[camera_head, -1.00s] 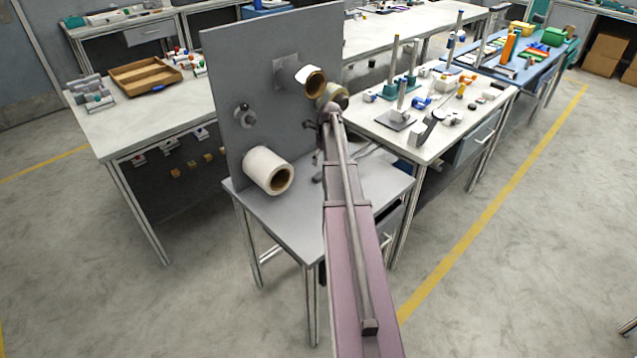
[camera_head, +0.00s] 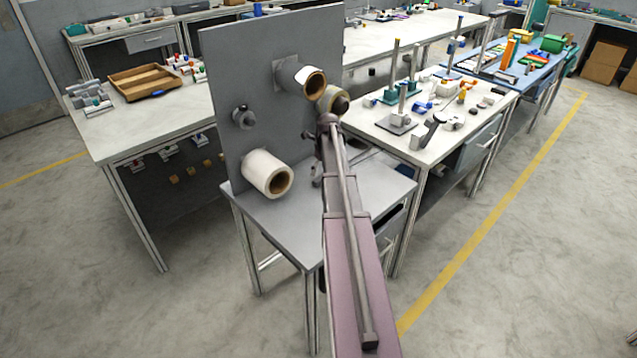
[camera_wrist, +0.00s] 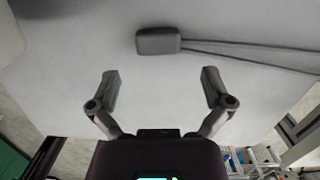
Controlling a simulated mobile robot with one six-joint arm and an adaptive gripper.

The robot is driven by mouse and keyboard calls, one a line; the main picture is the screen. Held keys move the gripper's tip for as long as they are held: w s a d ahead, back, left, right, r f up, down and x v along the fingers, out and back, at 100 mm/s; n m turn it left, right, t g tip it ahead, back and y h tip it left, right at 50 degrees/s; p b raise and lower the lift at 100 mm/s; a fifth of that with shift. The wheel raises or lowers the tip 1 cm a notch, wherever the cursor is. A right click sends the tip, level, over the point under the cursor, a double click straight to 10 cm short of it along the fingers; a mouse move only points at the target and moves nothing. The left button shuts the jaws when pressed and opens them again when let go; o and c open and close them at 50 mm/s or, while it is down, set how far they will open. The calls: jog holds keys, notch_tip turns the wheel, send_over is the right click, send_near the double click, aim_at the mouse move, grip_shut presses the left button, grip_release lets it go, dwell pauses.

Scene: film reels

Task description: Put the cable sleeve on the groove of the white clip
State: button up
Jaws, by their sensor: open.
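In the wrist view a dark grey rounded block (camera_wrist: 158,41) lies on the pale table top, with two thin dark cables (camera_wrist: 245,54) running from it to the right. It looks like the cable sleeve. My gripper (camera_wrist: 162,84) is open and empty. Its fingers are spread wide, with the block ahead of and roughly centred between them, not between the fingertips. In the head view my arm hides most of the gripper and the block. I cannot make out a white clip with a groove in either view.
A grey upright panel (camera_head: 222,85) stands on the small grey table (camera_head: 275,222). White rolls (camera_head: 268,173) and a tan-ended roll (camera_head: 333,99) are mounted on or near it, close to my arm. A cluttered white bench (camera_head: 440,150) stands at the right.

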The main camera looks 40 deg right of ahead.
aim_at(318, 179)
jog(key=shift+w+a+f+b, duration=0.1)
jog(key=shift+w+f+b, duration=0.1)
jog(key=shift+f+b, duration=1.1)
jog(key=shift+w+a+f+b, duration=0.1)
jog(key=shift+w+f+b, duration=0.1)
jog(key=shift+f+b, duration=1.05)
jog(key=c, duration=1.2)
jog(key=shift+r, duration=0.15)
notch_tip(318, 179, up, 3)
jog(key=p, duration=0.3)
jog(key=shift+r+p, duration=0.15)
jog(key=shift+p, duration=0.2)
jog(key=s+a, duration=0.2)
jog(key=s, duration=0.2)
jog(key=s+a+r+p, duration=0.1)
jog(key=s+a, duration=0.2)
jog(key=s, duration=0.2)
jog(key=s+a, duration=0.3)
jog(key=s, duration=0.1)
jog(key=shift+s+a+r, duration=0.1)
jog(key=shift+s+r, duration=0.1)
jog(key=shift+s, duration=0.2)
